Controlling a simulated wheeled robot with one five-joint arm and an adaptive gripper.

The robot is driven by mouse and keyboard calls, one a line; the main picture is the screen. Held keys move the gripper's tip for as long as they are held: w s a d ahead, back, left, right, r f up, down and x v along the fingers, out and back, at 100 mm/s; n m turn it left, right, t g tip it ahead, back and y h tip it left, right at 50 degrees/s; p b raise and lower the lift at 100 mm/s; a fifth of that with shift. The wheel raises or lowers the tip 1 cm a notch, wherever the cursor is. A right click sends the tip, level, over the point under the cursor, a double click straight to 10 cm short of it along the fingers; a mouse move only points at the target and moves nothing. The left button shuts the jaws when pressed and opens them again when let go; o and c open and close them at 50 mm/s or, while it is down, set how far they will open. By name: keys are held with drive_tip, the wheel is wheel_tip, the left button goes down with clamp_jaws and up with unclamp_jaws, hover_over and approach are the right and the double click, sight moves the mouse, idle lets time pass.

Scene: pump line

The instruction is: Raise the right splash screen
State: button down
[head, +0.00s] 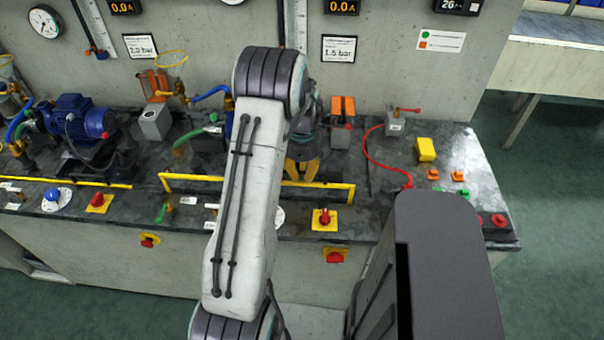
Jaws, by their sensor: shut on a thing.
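The right splash screen (200,178) shows as a yellow bar with short bent ends along the front of the bench top. It lies low, near the bench surface. My gripper (303,172) has its yellow fingers pointing down at the bar, right of its middle, and is shut on it. My arm covers part of the bar and part of the gripper. The left splash screen (75,181) is a similar yellow bar further left, also low.
Behind the screens stand a blue motor pump (78,118), a grey block (155,121) and orange parts (342,106). A red knob on a yellow plate (324,218) sits just in front of the right screen. A red cable (378,160) loops on the right.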

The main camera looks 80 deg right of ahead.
drive_tip(key=shift+d+r, duration=0.35)
drive_tip(key=shift+r+p, duration=2.25)
drive_tip(key=shift+r, duration=1.15)
wheel_tip(320, 180, up, 7)
drive_tip(key=p, duration=0.4)
drive_tip(key=shift+p, duration=0.3)
drive_tip(key=shift+r, duration=2.4)
